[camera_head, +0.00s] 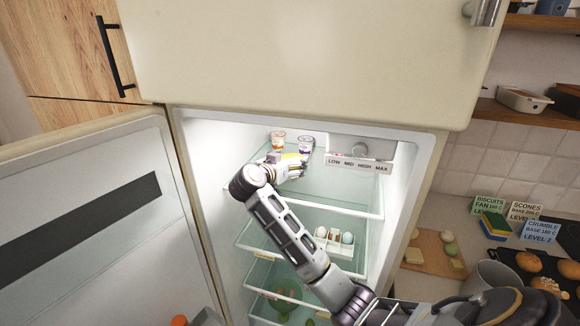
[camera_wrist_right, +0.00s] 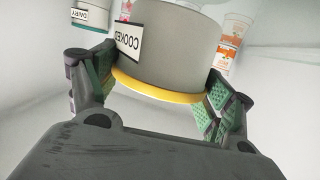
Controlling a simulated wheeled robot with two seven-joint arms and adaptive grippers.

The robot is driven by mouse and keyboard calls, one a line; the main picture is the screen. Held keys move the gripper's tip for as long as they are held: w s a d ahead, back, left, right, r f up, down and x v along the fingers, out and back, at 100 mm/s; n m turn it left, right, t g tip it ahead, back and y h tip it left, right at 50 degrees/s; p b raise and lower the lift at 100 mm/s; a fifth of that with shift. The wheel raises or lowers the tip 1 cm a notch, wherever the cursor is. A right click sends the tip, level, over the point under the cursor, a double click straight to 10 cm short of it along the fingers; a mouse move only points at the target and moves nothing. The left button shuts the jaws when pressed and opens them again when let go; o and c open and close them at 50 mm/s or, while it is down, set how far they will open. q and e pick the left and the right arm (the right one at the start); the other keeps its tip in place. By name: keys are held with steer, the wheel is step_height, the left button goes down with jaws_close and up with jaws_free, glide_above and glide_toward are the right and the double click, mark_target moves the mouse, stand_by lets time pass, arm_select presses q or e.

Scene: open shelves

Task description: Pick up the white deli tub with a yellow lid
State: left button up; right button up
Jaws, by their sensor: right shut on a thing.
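The white deli tub (camera_wrist_right: 175,45) fills the top middle of the right wrist view, where it looks grey in shade. Its yellow lid (camera_wrist_right: 155,88) shows as a rim on the side nearest my palm, and it carries a "COOKED" label (camera_wrist_right: 129,38). My right gripper (camera_wrist_right: 155,80) is shut on the tub, with a green-padded finger on each side. In the head view my right gripper (camera_head: 288,168) is inside the fridge at the top shelf, and it mostly hides the tub. My left gripper is not in view.
A LOW–MAX dial panel (camera_head: 358,165) hangs to the right. An egg tray (camera_head: 333,243) sits on a lower shelf. The fridge door (camera_head: 90,215) stands open at left.

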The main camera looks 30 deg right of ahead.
steer(key=shift+r, duration=4.35)
